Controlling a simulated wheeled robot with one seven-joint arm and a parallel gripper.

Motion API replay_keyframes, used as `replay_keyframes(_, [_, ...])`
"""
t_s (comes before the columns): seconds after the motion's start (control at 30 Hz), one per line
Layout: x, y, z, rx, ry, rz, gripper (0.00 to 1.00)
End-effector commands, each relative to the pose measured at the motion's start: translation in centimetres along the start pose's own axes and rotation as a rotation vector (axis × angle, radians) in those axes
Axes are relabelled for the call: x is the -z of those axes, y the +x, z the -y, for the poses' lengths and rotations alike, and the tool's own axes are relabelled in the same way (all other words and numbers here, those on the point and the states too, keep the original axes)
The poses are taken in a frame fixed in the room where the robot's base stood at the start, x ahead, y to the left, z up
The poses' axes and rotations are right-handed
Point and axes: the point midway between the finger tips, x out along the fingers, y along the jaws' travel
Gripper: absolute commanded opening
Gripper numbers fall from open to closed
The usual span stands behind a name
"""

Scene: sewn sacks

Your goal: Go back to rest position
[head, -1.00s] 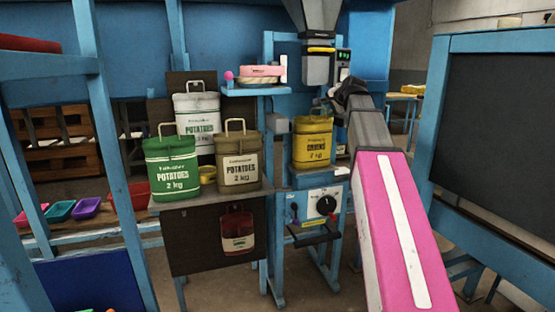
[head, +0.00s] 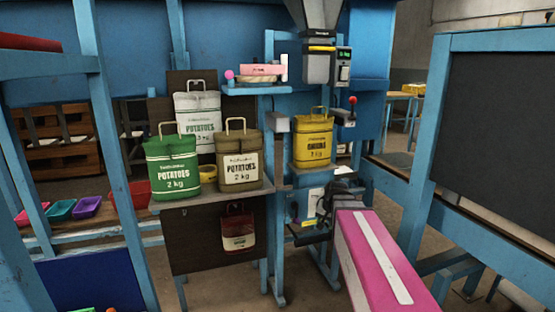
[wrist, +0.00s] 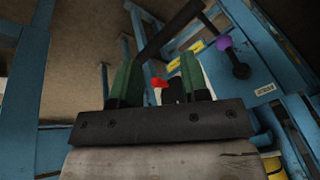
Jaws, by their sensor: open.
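My arm reaches in from the lower right in the head view, with a pink and white link. My gripper (wrist: 160,72) shows two green fingers standing apart in the wrist view, open and with nothing clearly held. In the head view its dark end is low, in front of the blue machine stand, below the yellow onions sack (head: 313,140). That sack stands upright under the spout, apart from my gripper. A small red thing (wrist: 160,84) shows between the fingers in the wrist view; I cannot tell what it is.
A red sack (head: 237,230) hangs below. A red-knobbed lever (head: 352,101) is beside the spout. A blue-framed dark board (head: 497,130) stands right.

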Motion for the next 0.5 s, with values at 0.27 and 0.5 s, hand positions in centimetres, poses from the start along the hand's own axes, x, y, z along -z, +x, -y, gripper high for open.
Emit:
replay_keyframes(0.27, [-9.8,5.5,-4.0,-0.105,-0.193,0.166,0.41])
replay_keyframes(0.5, [-14.9,7.7,-6.2,-0.152,-0.306,0.264,0.41])
